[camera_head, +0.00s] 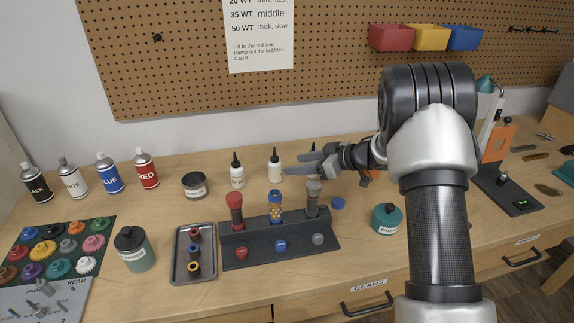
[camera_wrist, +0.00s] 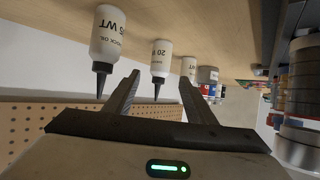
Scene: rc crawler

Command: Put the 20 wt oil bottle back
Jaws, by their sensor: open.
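The 20 wt oil bottle (camera_wrist: 161,57) is white with a black pointed tip and stands upright on the bench. In the wrist view, which is upside down, it shows between my fingers, a little beyond their tips. In the head view it appears to be the white bottle (camera_head: 275,168) just left of my fingertips. My gripper (camera_head: 292,165) is open and empty, pointing left at low height; its fingers also show in the wrist view (camera_wrist: 160,80). A nearer bottle (camera_wrist: 108,38) reads "5 WT", its first digit cut off. It is mostly hidden behind my gripper in the head view.
Another white bottle (camera_head: 237,175) stands farther left. A dark rack (camera_head: 265,252) with three shock bodies is in front, beside a tray (camera_head: 180,279). A dark round jar (camera_head: 194,186) and several spray cans (camera_head: 146,169) stand left. The pegboard (camera_head: 180,60) rises behind.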

